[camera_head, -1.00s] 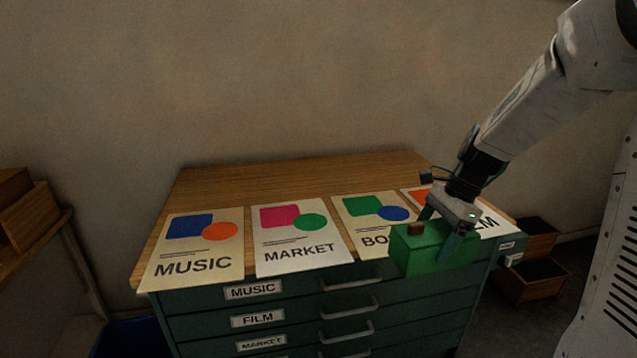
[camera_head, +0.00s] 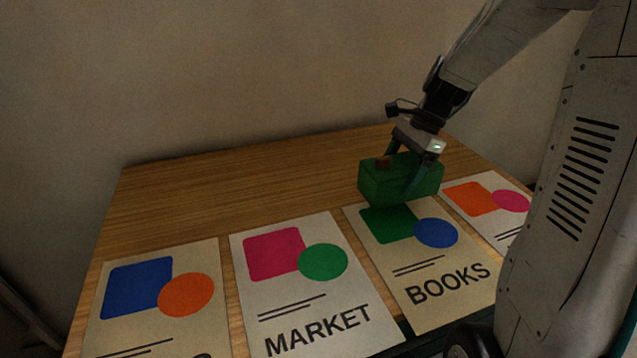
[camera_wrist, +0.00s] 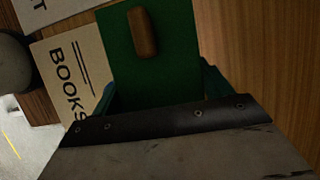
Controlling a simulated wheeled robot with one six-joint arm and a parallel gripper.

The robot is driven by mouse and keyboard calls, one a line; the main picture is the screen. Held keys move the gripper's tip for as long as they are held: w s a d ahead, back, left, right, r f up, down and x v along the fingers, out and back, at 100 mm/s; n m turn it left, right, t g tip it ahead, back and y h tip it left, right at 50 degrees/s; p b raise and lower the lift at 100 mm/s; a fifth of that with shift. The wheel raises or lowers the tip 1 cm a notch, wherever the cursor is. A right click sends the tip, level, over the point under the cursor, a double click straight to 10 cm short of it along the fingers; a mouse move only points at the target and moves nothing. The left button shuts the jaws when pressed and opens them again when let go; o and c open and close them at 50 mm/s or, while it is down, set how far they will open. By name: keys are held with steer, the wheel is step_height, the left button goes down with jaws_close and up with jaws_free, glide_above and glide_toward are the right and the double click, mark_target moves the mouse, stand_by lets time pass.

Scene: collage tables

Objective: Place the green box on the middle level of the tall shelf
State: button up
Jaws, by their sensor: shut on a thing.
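The green box (camera_head: 385,182) has a small brown handle or block on its top. My gripper (camera_head: 406,166) is shut on the green box, with its fingers on either side of it. In the wrist view the green box (camera_wrist: 160,75) fills the middle, with the brown piece (camera_wrist: 142,32) on top. I cannot tell exactly how high the box is above the surface. No tall shelf shows in the current views.
A plain wall (camera_head: 250,80) stands behind. The cabinet top's back left is bare.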

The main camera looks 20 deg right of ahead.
steer(key=w+a, duration=0.3)
steer(key=a, duration=0.1)
steer(key=w+a+f, duration=0.1)
steer(key=w+a, duration=0.2)
steer(key=a, duration=0.2)
steer(key=w+a, duration=0.3)
steer(key=a, duration=0.1)
steer(key=shift+w+a+f, duration=0.15)
steer(key=shift+w+f, duration=0.05)
steer(key=shift+f, duration=1.75)
steer(key=shift+f, duration=0.15)
steer(key=o, duration=1)
steer(key=shift+o, duration=0.2)
